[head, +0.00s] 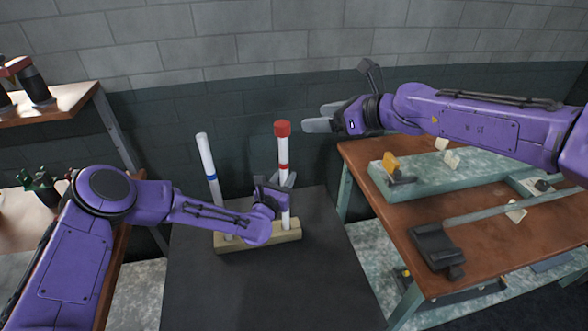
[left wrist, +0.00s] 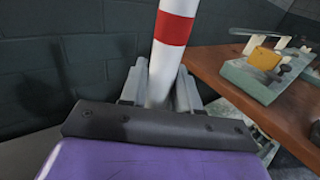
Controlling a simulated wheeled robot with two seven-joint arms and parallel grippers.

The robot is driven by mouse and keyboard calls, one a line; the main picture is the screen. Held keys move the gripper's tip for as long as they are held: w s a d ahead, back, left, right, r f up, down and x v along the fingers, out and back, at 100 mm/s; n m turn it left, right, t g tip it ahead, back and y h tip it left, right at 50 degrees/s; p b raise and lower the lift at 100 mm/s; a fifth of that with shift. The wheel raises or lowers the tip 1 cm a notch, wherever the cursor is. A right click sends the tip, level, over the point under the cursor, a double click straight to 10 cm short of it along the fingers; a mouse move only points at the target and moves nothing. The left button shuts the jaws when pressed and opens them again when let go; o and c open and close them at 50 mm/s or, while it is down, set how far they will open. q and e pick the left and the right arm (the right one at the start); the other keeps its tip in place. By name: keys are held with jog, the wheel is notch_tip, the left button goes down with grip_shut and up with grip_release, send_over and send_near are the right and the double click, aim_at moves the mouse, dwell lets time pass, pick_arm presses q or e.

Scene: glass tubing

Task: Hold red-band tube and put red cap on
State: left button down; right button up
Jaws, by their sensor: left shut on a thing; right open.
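The red-band tube (head: 283,153) stands upright in a wooden block (head: 223,247) on a dark table. The red cap (head: 283,128) sits on the tube's top end. My left gripper (head: 285,185) is shut around the tube below its red band; the left wrist view shows the white tube (left wrist: 160,75) between the fingers, with the red band (left wrist: 173,28) above them. The tube's top is out of that view. My right gripper (head: 318,122) is open and empty, to the right of the cap and apart from it. A blue-band tube (head: 206,158) leans slightly in the block's left part.
A brown workbench (head: 425,215) with a green board (head: 440,178), clamps and small parts stands at the right. A wooden shelf (head: 60,105) with bottles is at the left. The dark table (head: 270,290) is clear in front of the block.

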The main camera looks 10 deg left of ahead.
pick_arm(q)
jog(key=c, duration=0.7)
grip_release()
jog(key=shift+c, duration=0.2)
jog(key=shift+s, duration=0.1)
jog(key=s+a, duration=0.2)
jog(key=s, duration=0.9)
jog(key=shift+s+a, duration=0.2)
jog(key=shift+s, duration=0.1)
